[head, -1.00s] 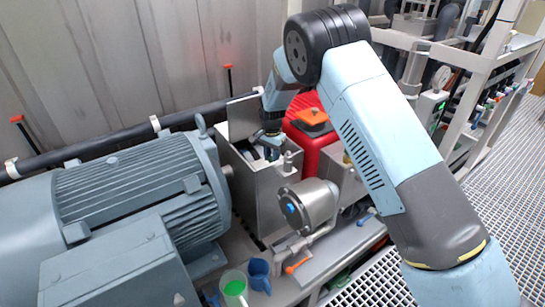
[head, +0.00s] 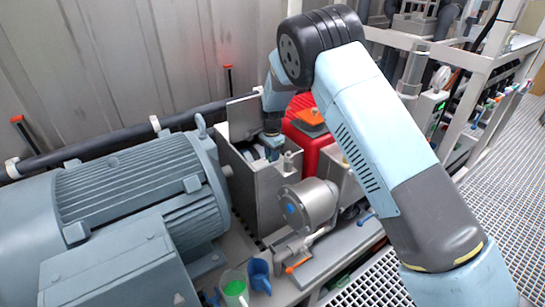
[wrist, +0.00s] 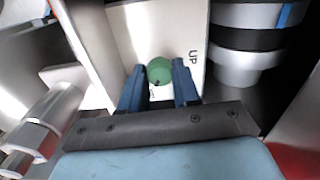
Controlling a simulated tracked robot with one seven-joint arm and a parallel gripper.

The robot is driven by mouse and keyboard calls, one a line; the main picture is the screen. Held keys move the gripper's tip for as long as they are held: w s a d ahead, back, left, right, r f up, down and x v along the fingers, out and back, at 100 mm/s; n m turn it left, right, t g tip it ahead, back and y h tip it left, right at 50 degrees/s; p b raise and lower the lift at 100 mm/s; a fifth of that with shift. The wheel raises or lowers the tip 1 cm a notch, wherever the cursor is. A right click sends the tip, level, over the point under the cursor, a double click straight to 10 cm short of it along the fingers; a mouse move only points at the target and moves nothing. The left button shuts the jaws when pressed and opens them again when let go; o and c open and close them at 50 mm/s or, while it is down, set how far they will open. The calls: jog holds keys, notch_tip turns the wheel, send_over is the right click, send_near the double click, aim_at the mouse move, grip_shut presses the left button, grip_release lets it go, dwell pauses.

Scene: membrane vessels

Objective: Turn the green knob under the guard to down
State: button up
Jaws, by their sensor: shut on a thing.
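The green knob (wrist: 160,70) shows in the wrist view as a round green cap in front of a pale panel marked "UP" at its right. My gripper (wrist: 160,84) has its two blue fingers on either side of the knob and is shut on it. In the head view my gripper (head: 272,142) reaches down into an open-topped grey metal box, the guard (head: 278,197), whose walls hide the knob. The lid (head: 243,112) stands raised behind it.
A large grey motor (head: 130,205) stands left of the guard. A red box (head: 310,140) is close on its right, and a steel cylindrical housing (head: 312,205) in front.

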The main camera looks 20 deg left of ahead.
jog(key=o, duration=1.1)
jog(key=shift+c, duration=0.2)
jog(key=shift+r, duration=0.1)
notch_tip(320, 180, up, 14)
jog(key=shift+f, duration=0.25)
